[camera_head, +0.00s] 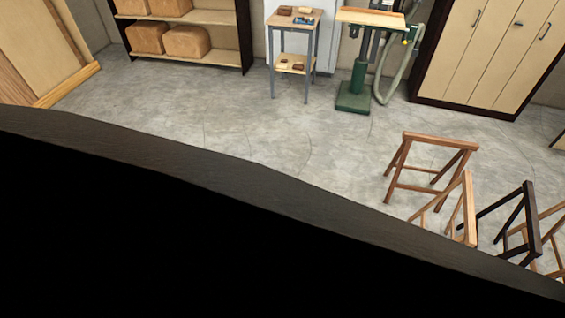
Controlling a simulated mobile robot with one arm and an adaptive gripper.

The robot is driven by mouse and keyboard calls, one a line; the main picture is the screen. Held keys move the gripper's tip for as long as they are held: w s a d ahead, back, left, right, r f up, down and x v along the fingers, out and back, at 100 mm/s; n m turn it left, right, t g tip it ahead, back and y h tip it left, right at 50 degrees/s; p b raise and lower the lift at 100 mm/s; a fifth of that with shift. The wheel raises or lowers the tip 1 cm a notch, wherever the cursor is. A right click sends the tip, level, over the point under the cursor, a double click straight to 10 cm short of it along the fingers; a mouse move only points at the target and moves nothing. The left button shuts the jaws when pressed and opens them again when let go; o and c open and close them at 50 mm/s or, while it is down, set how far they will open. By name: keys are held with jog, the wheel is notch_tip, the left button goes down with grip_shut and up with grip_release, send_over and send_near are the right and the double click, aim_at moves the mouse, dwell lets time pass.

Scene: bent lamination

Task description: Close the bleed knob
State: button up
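I see no bleed knob in the head view. My gripper is not in view either. A large dark curved panel (200,172) with a wood-like top edge fills the lower left and bottom of the view. Its face below the edge is black, and it hides whatever is behind it.
Beyond the panel is bare concrete floor (200,110). Several wooden sawhorses (440,141) stand at right. At the back are a shelf with brown bundles (187,42), a small table (294,24), a green machine (356,88) with a hose, and a cabinet (485,50).

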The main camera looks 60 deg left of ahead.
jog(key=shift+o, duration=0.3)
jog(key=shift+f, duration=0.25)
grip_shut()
